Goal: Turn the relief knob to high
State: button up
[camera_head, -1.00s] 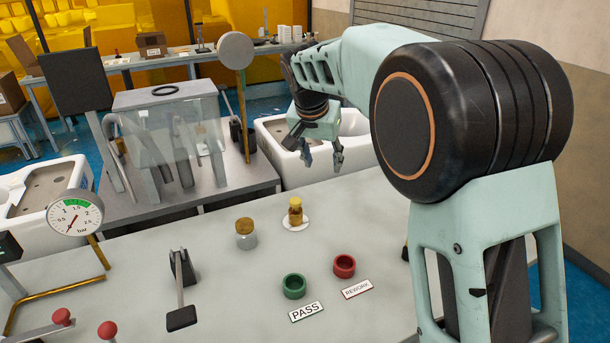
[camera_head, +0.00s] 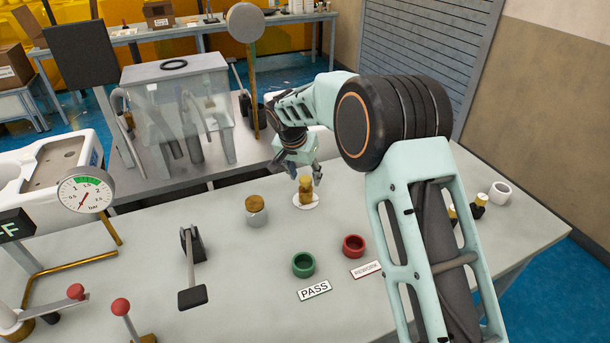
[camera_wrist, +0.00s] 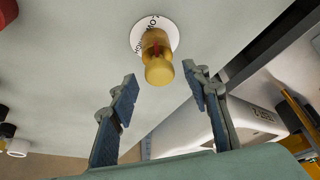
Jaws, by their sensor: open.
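The relief knob (camera_head: 305,188) is a small brass piece on a white round dial plate (camera_head: 307,203) on the grey bench. In the wrist view the knob (camera_wrist: 158,68) shows a red mark near its base, and the dial plate (camera_wrist: 168,25) has partly hidden lettering around it. I cannot tell which setting the mark points at. My gripper (camera_head: 307,176) is just above and behind the knob in the head view. In the wrist view my gripper (camera_wrist: 160,77) has its fingers apart on either side of the knob's end, with gaps and no clear contact.
A glass jar with a brass lid (camera_head: 256,212) stands left of the knob. A green ring cup (camera_head: 303,265) and a red ring cup (camera_head: 354,246) stand in front, near PASS and REWORK labels. A lever (camera_head: 191,265) and a pressure gauge (camera_head: 86,192) are at left.

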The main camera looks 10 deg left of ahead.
jog(key=shift+w+f, duration=0.2)
jog(key=shift+f, duration=0.2)
jog(key=shift+c, duration=0.4)
jog(key=c, duration=1.1)
jog(key=shift+o, duration=0.2)
